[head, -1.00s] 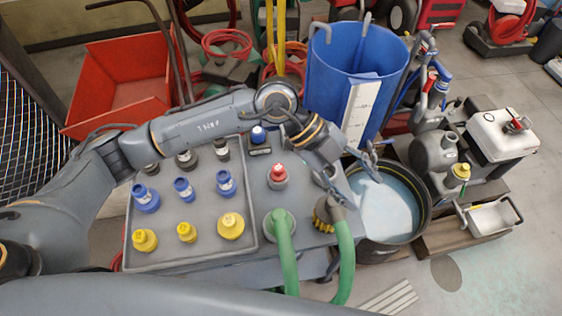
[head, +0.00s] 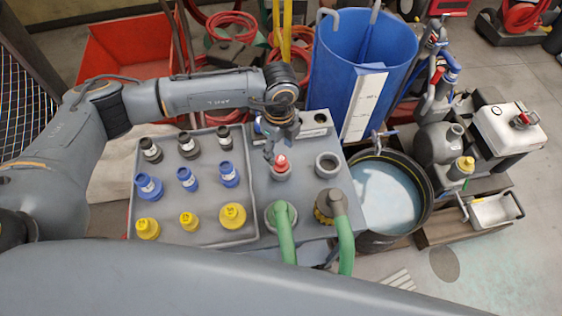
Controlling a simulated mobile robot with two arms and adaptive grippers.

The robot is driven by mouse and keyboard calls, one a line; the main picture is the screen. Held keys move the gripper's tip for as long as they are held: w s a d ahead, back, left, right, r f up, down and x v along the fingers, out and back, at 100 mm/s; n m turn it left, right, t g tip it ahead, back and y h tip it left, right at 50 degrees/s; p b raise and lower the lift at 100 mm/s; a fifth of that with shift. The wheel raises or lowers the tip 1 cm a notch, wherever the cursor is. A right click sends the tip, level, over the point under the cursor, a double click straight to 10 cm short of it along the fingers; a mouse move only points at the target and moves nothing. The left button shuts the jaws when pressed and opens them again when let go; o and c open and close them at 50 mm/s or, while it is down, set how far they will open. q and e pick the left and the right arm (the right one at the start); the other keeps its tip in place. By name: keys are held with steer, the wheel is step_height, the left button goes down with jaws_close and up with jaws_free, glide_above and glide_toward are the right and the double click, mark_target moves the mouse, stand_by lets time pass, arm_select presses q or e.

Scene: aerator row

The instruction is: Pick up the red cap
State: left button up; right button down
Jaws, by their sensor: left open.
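The red cap (head: 281,162) stands upright in a grey round socket (head: 281,175) on the grey bench top, right of the tray. My left arm reaches in from the left, and its gripper (head: 276,147) points down just above and behind the cap. The jaws are open, with one finger near the cap's left side. I cannot tell whether any finger touches the cap. My right gripper is not in view.
A grey tray (head: 205,241) on the left holds black, blue and yellow caps in rows. An empty grey socket (head: 327,165) is right of the red cap. Green hoses (head: 286,238) rise in front. A blue barrel (head: 340,70) and a water tub (head: 428,205) stand behind and right.

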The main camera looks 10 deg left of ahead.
mark_target(281, 159)
arm_select(q)
steer(key=shift+f, duration=0.35)
step_height(281, 159, down, 4)
steer(key=shift+d+r+p, duration=0.15)
steer(key=shift+p, duration=0.65)
steer(key=shift+f, duration=0.45)
jaws_close()
